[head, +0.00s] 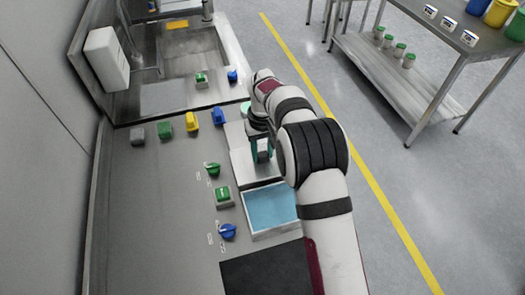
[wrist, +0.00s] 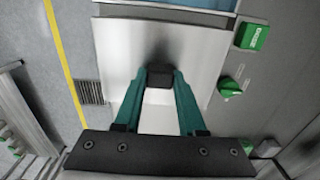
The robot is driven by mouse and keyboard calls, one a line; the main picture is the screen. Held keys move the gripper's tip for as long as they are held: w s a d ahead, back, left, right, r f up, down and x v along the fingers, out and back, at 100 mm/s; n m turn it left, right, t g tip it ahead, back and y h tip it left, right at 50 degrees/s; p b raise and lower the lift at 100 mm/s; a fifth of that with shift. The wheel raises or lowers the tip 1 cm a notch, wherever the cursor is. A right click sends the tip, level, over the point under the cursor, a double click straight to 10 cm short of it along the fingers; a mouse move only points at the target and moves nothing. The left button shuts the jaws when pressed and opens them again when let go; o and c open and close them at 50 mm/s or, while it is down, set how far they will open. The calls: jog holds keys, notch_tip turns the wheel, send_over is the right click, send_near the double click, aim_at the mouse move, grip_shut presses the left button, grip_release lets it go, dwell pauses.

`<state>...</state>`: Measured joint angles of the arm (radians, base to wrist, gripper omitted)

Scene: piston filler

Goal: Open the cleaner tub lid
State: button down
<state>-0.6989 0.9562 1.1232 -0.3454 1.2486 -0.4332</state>
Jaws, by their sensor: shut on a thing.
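The cleaner tub (head: 246,228) is a pale rectangular tub with blue liquid showing inside, uncovered over much of its top. Its edge also shows at the top of the wrist view (wrist: 160,12). A flat pale metal lid panel (head: 243,170) lies beyond the tub in the head view and fills the middle of the wrist view (wrist: 120,55). A small black handle (wrist: 159,76) stands on this panel. My gripper (wrist: 159,84) has its teal fingers closed on the handle. In the head view my gripper (head: 262,156) is partly hidden by my arm.
Green (head: 223,196) and blue (head: 228,231) controls line the panel left of the tub. Several coloured knobs and buttons, including a yellow one (head: 192,121), stand farther back. A sink (head: 190,55) is at the back. Open floor lies right.

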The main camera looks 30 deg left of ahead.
aim_at(259, 150)
dwell(0.6)
jog(key=shift+w+a, duration=1.45)
jog(key=shift+c, duration=2.4)
grip_release()
jog(key=shift+r, duration=0.1)
notch_tip(259, 150, up, 12)
